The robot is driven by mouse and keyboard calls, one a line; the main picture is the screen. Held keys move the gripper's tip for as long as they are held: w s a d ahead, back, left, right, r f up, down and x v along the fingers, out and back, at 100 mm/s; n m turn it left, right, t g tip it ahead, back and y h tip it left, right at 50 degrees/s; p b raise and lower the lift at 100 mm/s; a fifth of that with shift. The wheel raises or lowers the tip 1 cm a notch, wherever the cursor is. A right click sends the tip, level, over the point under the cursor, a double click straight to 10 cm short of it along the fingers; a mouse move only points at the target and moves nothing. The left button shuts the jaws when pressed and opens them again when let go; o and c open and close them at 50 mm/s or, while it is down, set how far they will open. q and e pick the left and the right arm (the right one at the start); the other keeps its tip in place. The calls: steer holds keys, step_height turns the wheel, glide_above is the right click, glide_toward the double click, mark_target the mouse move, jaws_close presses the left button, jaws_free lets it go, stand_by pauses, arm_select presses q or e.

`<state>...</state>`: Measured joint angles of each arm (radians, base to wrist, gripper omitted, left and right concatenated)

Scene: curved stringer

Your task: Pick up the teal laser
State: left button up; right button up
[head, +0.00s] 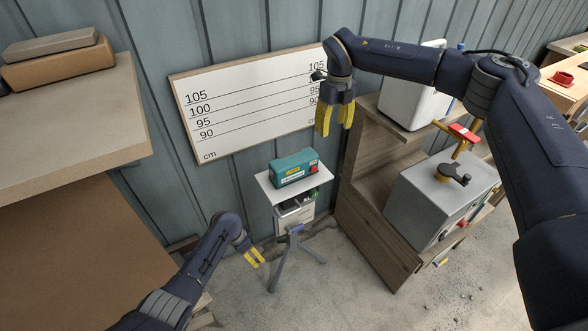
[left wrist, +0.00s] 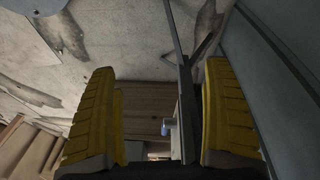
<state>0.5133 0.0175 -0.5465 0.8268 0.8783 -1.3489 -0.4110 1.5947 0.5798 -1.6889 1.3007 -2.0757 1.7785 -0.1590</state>
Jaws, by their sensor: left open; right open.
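The teal laser (head: 295,169) is a box with a red part at its right end and a yellow label. It sits on the white top plate (head: 262,184) of a small tripod stand. My left gripper (head: 253,258) is open and empty, below and left of the laser. My right gripper (head: 335,118) is open and empty, hanging above and right of the laser. The laser is not seen in the left wrist view.
A white height board (head: 240,110) leans on the corrugated wall behind the stand. A wooden shelf (head: 375,225) with a grey machine (head: 430,205) stands at the right. A tall counter (head: 75,110) fills the left. Concrete floor lies open in front.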

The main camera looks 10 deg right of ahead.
arm_select(q)
steer(key=w+r+m, duration=0.1)
steer(key=w+r, duration=1)
steer(key=r, duration=0.5)
step_height(320, 180, up, 25)
steer(key=h, duration=0.2)
glide_above(285, 162)
steer(key=a, duration=0.4)
steer(key=shift+s+d+m+t, duration=0.1)
steer(key=shift+d+m+t, duration=0.05)
steer(key=shift+m+t, duration=0.2)
steer(key=shift+d+f+y, duration=0.25)
steer(key=shift+f+y, duration=0.05)
steer(key=x, duration=0.6)
steer(key=shift+r, duration=0.1)
steer(key=x, duration=0.3)
steer(key=shift+s+d+f, duration=0.25)
steer(key=shift+x, duration=0.85)
